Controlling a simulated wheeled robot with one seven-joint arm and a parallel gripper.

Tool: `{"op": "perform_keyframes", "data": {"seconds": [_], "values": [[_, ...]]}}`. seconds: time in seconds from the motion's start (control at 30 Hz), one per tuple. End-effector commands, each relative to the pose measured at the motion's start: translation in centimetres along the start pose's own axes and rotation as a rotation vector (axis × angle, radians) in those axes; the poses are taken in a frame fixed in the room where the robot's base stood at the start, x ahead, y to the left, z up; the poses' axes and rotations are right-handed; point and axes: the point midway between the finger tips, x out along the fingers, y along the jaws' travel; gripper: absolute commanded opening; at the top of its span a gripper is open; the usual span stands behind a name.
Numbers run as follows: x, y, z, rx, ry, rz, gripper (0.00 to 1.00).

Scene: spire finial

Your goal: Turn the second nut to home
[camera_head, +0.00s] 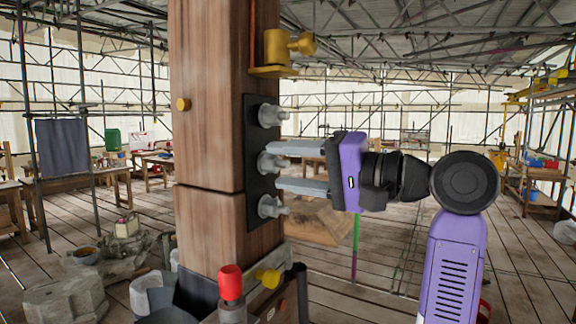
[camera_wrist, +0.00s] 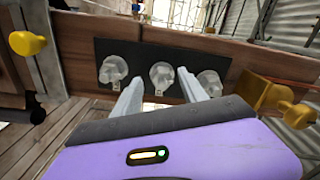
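A wooden post carries a black plate (camera_head: 255,200) with three grey nuts in a vertical row. The upper nut (camera_head: 271,114), the middle nut (camera_head: 270,163) and the lower nut (camera_head: 271,207) have winged ends facing right. My gripper (camera_head: 273,166) is open, pointing left at the plate, one finger above the middle nut and one below. In the wrist view the row lies sideways; the middle nut (camera_wrist: 162,75) shows between my two fingers (camera_wrist: 160,84), with a gap on each side. The left nut (camera_wrist: 112,70) and right nut (camera_wrist: 209,81) are outside them.
A brass fitting (camera_head: 281,49) juts from the post above the plate. A red-capped part (camera_head: 231,283) and a yellow knob (camera_head: 268,277) stand below. Scaffolding and benches are farther back; space around my gripper's right is clear.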

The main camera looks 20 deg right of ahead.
Motion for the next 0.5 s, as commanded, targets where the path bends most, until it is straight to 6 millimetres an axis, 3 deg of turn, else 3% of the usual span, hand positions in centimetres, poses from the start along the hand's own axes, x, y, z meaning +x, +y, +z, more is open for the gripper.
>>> {"op": "perform_keyframes", "data": {"seconds": [0.3, 0.5], "values": [[-0.2, -0.2, -0.1, -0.003, 0.003, -0.004, 0.5], [-2.4, 0.1, -0.1, -0.004, 0.006, -0.005, 0.5]]}}
